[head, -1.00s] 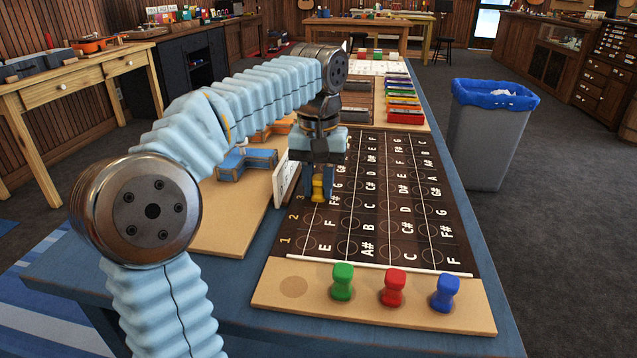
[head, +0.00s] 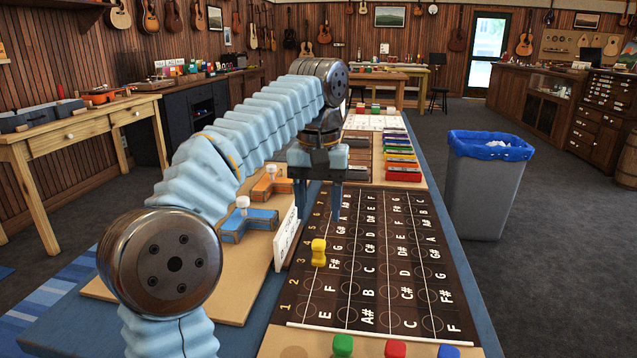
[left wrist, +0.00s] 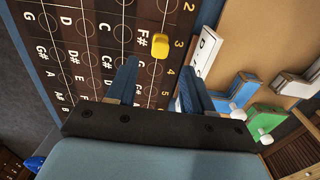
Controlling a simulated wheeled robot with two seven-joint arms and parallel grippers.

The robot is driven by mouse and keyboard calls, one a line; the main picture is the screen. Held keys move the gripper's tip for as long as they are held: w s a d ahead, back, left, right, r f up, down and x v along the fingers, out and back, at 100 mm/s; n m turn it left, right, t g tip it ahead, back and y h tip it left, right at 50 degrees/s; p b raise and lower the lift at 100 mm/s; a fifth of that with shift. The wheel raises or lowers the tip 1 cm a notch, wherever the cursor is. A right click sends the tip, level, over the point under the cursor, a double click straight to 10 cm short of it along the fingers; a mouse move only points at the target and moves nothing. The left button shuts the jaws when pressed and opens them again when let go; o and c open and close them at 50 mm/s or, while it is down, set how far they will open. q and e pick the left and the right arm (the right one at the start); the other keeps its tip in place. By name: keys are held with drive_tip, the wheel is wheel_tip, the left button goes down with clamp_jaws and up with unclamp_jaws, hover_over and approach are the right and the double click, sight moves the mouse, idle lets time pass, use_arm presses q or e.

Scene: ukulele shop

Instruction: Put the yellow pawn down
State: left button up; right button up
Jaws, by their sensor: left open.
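The yellow pawn (head: 318,252) stands upright on the dark fretboard board (head: 376,295), on the leftmost string line in row 3, beside the F# label. It also shows in the left wrist view (left wrist: 160,47), just beyond the fingertips. My left gripper (head: 318,205) is open and empty, above the board and farther back than the pawn. Its two blue fingers are spread apart in the left wrist view (left wrist: 160,75), with bare board between them. My right gripper is in neither view.
Green (head: 342,346), red (head: 395,349) and blue (head: 446,351) pawns stand along the board's near edge. A white card (head: 286,240) stands close left of the yellow pawn. Blue (head: 250,222) and orange (head: 272,185) clamp-like pieces lie farther left. A grey bin (head: 485,190) stands right of the table.

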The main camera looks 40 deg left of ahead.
use_arm(q)
drive_tip(key=shift+r, duration=1.55)
